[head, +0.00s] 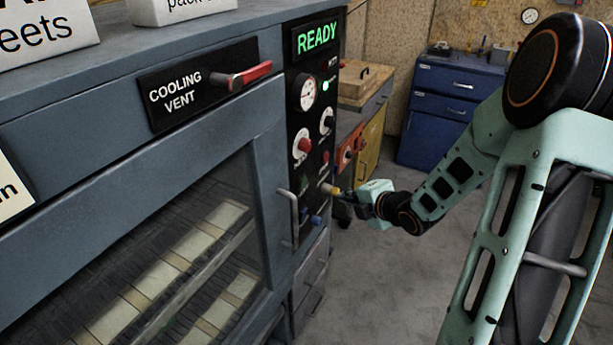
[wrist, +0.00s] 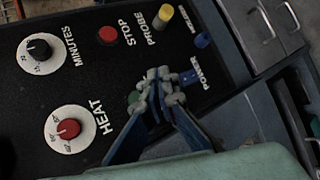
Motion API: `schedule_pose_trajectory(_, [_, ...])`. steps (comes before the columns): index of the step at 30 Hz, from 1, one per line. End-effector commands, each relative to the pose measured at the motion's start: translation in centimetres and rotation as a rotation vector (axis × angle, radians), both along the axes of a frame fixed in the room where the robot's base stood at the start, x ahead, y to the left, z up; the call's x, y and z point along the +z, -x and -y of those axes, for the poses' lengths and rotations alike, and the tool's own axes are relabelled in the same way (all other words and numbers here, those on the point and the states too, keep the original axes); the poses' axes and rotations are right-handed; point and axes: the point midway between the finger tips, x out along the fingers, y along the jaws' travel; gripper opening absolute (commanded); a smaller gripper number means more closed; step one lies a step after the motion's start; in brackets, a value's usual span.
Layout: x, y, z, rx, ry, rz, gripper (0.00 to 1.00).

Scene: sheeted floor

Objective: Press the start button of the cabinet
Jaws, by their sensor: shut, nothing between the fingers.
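The grey cabinet (head: 265,150) has a black control panel on its right side, with a lit green READY display (head: 317,36). A green button (wrist: 134,97) shows in the wrist view, partly covered by my fingertips; its label is hidden. A green spot at the same part of the panel shows in the head view (head: 303,186). My gripper (wrist: 160,86) has its fingertips together and empty, in front of the panel just right of the green button. I cannot tell whether they touch it.
A door handle (head: 289,217) juts out left of the panel. Floor to the right is clear.

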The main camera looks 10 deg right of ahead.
Motion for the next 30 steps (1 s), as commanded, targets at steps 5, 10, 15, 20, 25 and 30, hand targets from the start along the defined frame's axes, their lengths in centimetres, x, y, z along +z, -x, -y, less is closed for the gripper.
schedule_pose_trajectory(5, [0.0,0.0,-0.1,0.004,0.001,0.001,0.00])
schedule_pose_trajectory(10, [0.0,0.0,-0.1,0.003,0.001,0.001,0.00])
schedule_pose_trajectory(15, [-0.1,-0.7,-1.0,0.005,0.001,0.003,0.00])
schedule_pose_trajectory(20, [-0.1,-1.9,-2.7,0.004,0.000,0.003,0.00])
schedule_pose_trajectory(25, [-0.2,-3.4,-4.7,0.004,0.000,0.002,0.00])
schedule_pose_trajectory(30, [-0.3,-4.5,-6.2,0.003,0.002,0.003,0.00])
